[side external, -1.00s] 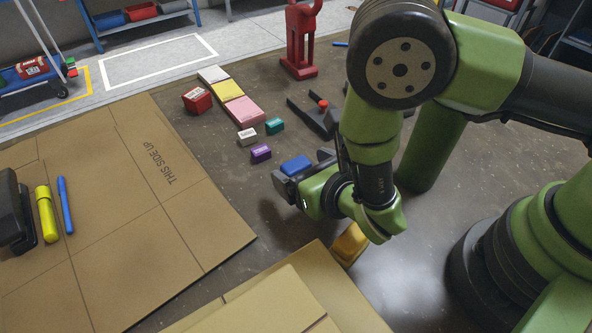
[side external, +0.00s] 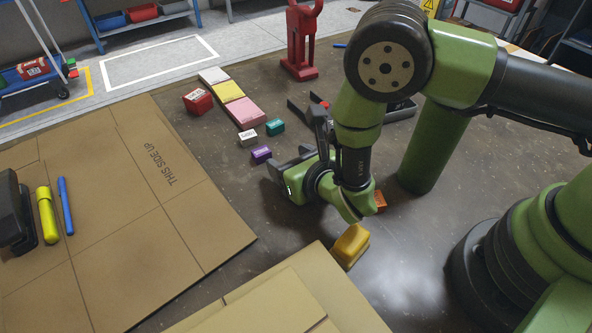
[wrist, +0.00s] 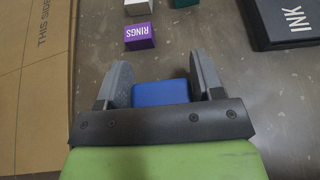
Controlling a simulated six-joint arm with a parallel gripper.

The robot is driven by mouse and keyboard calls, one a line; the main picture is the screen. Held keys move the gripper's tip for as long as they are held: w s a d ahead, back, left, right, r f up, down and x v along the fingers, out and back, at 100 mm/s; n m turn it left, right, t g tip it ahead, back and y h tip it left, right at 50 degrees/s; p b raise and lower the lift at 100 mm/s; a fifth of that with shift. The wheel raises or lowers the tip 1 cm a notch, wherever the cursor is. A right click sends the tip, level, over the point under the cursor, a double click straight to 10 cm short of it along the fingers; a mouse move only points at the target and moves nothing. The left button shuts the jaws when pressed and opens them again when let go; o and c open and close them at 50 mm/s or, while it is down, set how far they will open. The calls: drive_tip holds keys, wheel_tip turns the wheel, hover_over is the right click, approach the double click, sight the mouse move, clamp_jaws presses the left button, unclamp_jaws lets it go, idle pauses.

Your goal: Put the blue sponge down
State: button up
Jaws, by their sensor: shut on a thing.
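The blue sponge (wrist: 161,93) sits between the two grey fingers of my gripper (wrist: 162,78) in the wrist view, with a finger against each side. In the side view my gripper (side external: 290,167) is low over the dark table, just in front of the purple box (side external: 261,154). The sponge is hidden there behind the gripper. I cannot tell whether its underside touches the table. The purple box, marked RINGS, also shows ahead of the fingers in the wrist view (wrist: 140,37).
Teal (side external: 275,127) and white (side external: 247,138) boxes stand beyond the purple one. A black INK box (wrist: 288,22) is at the wrist view's upper right. Cardboard (side external: 150,190) lies left. Orange (side external: 380,201) and yellow (side external: 350,245) blocks are right of the gripper.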

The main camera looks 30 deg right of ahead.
drive_tip(key=shift+r, duration=0.1)
wheel_tip(320, 180, up, 15)
drive_tip(key=w+d+m+h, duration=0.1)
drive_tip(key=w+d, duration=0.2)
drive_tip(key=d, duration=0.6)
drive_tip(key=w+d+r+h, duration=0.1)
drive_tip(key=w+d, duration=0.2)
drive_tip(key=d, duration=0.5)
drive_tip(key=w+d+m+h, duration=0.1)
drive_tip(key=w+d, duration=0.3)
drive_tip(key=d, duration=0.5)
drive_tip(key=s+d+m+h, duration=0.1)
drive_tip(key=s+d, duration=0.3)
drive_tip(key=d, duration=0.4)
drive_tip(key=s+d+m+g, duration=0.1)
drive_tip(key=s+d, duration=0.3)
drive_tip(key=d, duration=0.4)
drive_tip(key=s+d+h, duration=0.1)
drive_tip(key=s+d, duration=0.3)
drive_tip(key=d, duration=0.3)
drive_tip(key=f, duration=1.6)
drive_tip(key=shift+s+d, duration=0.1)
drive_tip(key=shift+d, duration=0.2)
